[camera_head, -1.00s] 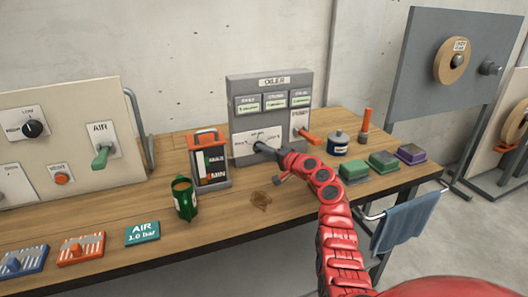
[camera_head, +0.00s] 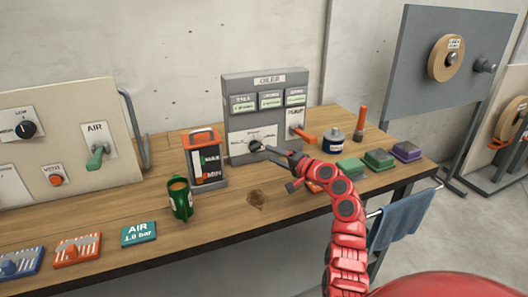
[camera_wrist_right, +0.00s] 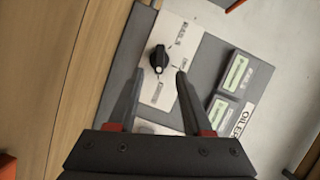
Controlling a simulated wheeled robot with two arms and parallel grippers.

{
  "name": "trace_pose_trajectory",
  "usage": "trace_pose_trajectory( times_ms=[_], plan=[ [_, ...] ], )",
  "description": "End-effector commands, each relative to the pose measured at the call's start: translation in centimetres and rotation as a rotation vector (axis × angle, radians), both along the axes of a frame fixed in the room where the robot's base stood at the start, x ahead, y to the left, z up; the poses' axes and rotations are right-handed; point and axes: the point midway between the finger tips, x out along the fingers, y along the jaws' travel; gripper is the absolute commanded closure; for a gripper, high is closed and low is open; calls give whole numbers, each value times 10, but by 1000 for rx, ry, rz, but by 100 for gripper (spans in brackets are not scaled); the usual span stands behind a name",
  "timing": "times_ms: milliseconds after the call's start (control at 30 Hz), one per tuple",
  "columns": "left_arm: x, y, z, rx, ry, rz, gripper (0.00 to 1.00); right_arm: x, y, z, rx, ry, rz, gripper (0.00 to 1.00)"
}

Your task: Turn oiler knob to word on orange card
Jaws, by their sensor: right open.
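The grey oiler box (camera_head: 233,95) stands at the back of the bench. Its black knob (camera_head: 256,145) sits on a white plate with several small word labels, too blurred to read. My right gripper (camera_head: 275,150) is just in front of the knob, open and empty. In the right wrist view the knob (camera_wrist_right: 159,58) shows just beyond and between my spread fingertips (camera_wrist_right: 159,78), apart from them. The knob's white mark is at its lower end there. An orange striped piece (camera_head: 78,250) lies at the front left; I cannot make out a word on it. My left gripper is not in view.
An orange lever (camera_head: 304,134) is right of the knob.

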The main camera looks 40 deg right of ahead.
Motion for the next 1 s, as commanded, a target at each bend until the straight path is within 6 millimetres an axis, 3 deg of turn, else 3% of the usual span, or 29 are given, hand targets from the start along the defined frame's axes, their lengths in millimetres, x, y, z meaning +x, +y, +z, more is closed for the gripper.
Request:
trace_pose_trajectory(
  times_ms=[200,400,600,1000],
  plan=[
    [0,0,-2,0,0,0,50,-56,-9,6,-2,0,-4,50],
    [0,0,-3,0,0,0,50,-90,-13,9,1,1,-2,50],
    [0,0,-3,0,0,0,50,-101,-15,11,0,2,-1,50],
    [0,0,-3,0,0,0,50,-101,-14,11,0,1,0,50]
  ],
)
